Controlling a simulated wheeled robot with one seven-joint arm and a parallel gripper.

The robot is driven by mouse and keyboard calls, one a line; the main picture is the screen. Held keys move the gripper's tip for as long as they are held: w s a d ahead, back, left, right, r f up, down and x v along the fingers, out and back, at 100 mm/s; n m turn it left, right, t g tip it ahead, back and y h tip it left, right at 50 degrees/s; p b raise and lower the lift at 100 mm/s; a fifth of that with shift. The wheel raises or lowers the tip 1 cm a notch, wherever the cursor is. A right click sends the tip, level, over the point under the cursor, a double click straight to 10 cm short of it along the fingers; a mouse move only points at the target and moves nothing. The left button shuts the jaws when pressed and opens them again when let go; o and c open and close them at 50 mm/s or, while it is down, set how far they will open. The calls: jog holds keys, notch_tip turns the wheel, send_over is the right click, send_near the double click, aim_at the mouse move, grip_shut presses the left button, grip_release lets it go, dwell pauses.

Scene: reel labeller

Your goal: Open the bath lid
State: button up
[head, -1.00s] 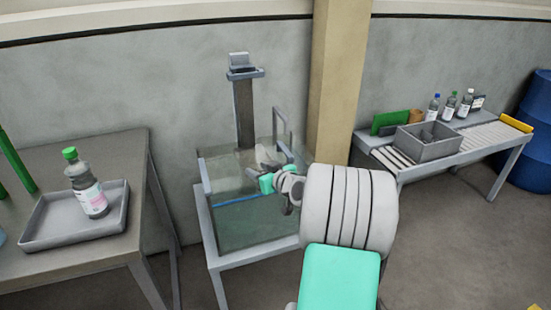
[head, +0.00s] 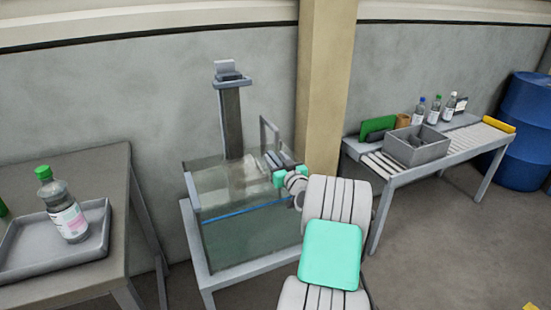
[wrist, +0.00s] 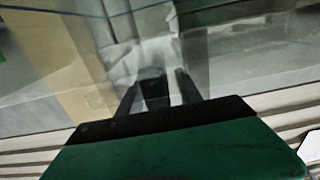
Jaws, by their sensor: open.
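The bath (head: 235,235) is a clear glass tank of greenish water on a grey stand, left of the tan pillar. Its top looks covered by a clear pane, the lid (head: 212,172), which seems to lie flat; its edges are hard to make out. A grey upright loop (head: 264,130) stands at the bath's right rear. My gripper (head: 272,160) is at the bath's right side, just below this loop in the picture. In the wrist view my gripper's dark fingers (wrist: 157,88) are apart, with no object clearly between them. Whether they touch the loop or lid cannot be told.
A grey post (head: 231,120) rises behind the bath. A table (head: 95,170) at left holds a tray (head: 20,270) with a green-capped bottle (head: 66,215). At right, a bench carries a grey box (head: 418,150) and several bottles. A blue barrel (head: 525,130) stands beyond.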

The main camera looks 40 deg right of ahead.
jog(key=shift+w, duration=0.15)
grip_shut()
dwell(0.4)
dwell(1.0)
